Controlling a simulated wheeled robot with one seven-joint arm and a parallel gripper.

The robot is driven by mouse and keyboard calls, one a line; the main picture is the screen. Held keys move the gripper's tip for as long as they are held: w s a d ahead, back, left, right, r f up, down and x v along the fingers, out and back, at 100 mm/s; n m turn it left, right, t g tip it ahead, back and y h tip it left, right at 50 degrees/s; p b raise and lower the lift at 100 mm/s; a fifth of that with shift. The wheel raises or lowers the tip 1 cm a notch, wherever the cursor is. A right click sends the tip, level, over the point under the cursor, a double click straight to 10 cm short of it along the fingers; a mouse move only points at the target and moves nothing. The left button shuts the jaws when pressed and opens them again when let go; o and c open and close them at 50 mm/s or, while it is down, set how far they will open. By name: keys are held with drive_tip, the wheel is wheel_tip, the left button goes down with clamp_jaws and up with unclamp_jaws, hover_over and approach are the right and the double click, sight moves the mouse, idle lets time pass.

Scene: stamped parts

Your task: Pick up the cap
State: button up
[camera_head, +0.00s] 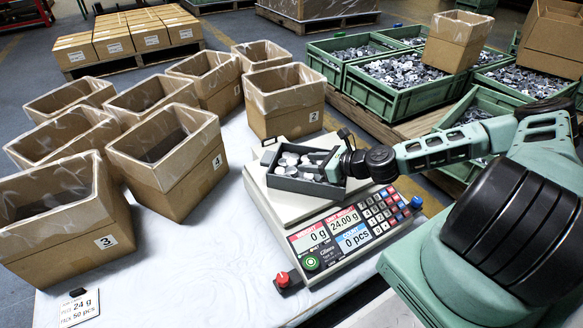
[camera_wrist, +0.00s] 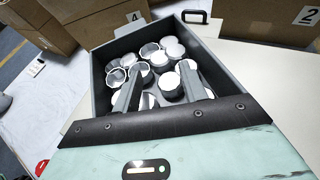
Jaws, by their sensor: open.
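Several small round silvery caps (camera_head: 292,160) lie in a grey tray (camera_head: 306,187) on the scale (camera_head: 262,190). In the wrist view the caps (camera_wrist: 160,62) lie loose in the tray (camera_wrist: 98,80), some with the hollow side up, some closed side up. My gripper (camera_wrist: 160,78) reaches over the tray from its near side, its two grey fingers apart and pointing in among the caps. A cap (camera_wrist: 170,86) shows between the fingers; I cannot tell whether they touch it. In the head view my gripper (camera_head: 337,163) is at the tray's right end, its fingertips unclear.
The scale panel (camera_head: 345,228) reads 0 g, 24.00 g and 0 pcs. Several cardboard boxes (camera_head: 172,170) stand left of and behind the scale. A card (camera_head: 79,308) reads 24 g. Green crates of metal parts (camera_head: 400,95) stand at the back right.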

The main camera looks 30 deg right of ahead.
sight(292, 162)
drive_tip(key=b+x, duration=0.2)
drive_tip(key=x, duration=0.3)
drive_tip(key=shift+w+a+f, duration=0.15)
drive_tip(key=shift+f, duration=0.05)
drive_tip(key=shift+w+a+b, duration=0.1)
drive_tip(key=shift+w+b, duration=0.15)
drive_tip(key=shift+b, duration=0.05)
drive_tip(key=c, duration=0.7)
